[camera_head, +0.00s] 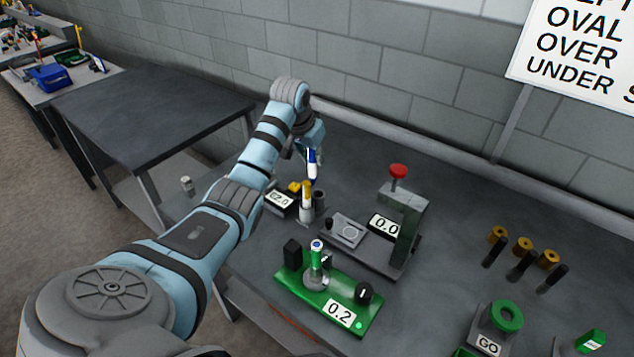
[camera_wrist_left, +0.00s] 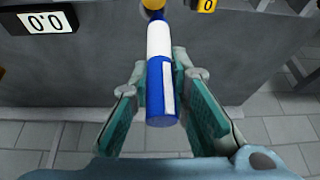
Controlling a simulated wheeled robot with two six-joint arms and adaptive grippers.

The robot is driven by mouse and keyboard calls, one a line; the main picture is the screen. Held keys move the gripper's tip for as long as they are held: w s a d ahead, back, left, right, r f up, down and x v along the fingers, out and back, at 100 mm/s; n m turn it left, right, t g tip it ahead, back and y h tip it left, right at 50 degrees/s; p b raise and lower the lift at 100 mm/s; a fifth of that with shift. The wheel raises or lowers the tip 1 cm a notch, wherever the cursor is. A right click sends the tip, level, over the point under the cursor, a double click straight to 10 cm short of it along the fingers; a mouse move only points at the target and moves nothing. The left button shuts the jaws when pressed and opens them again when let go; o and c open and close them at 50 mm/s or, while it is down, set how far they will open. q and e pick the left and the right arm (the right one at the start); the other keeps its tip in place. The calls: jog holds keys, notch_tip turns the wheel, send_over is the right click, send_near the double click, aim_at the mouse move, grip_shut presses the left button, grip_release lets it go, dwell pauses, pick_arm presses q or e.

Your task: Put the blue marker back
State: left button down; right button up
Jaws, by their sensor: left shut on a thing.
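The blue marker (camera_head: 312,165), with a blue cap end and white body, is held by my left gripper (camera_head: 311,147) above the back of the bench. In the left wrist view the marker (camera_wrist_left: 160,60) lies between the finger pads, its blue end towards the camera. The gripper is shut on it. I cannot tell whether the held marker touches anything below. My right gripper is not in view.
A press with a red knob (camera_head: 398,171) and a 0.0 display stands right of the holder. A green gauge base (camera_head: 345,304) reading 0.2 is in front. Several brass-topped pins (camera_head: 521,245) and a GO gauge (camera_head: 490,340) are at right. A wall (camera_head: 420,70) runs behind.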

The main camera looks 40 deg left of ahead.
pick_arm(q)
jog(key=x, duration=0.3)
jog(key=s+x, duration=0.1)
jog(key=x, duration=0.2)
jog(key=d+x, duration=0.1)
jog(key=x, duration=0.3)
jog(key=shift+s+f, duration=0.3)
jog(key=shift+f, duration=0.15)
jog(key=shift+s, duration=0.25)
jog(key=c, duration=1.5)
grip_release()
jog(key=shift+w+f, duration=0.1)
jog(key=shift+w, duration=0.05)
jog(key=shift+c, duration=0.2)
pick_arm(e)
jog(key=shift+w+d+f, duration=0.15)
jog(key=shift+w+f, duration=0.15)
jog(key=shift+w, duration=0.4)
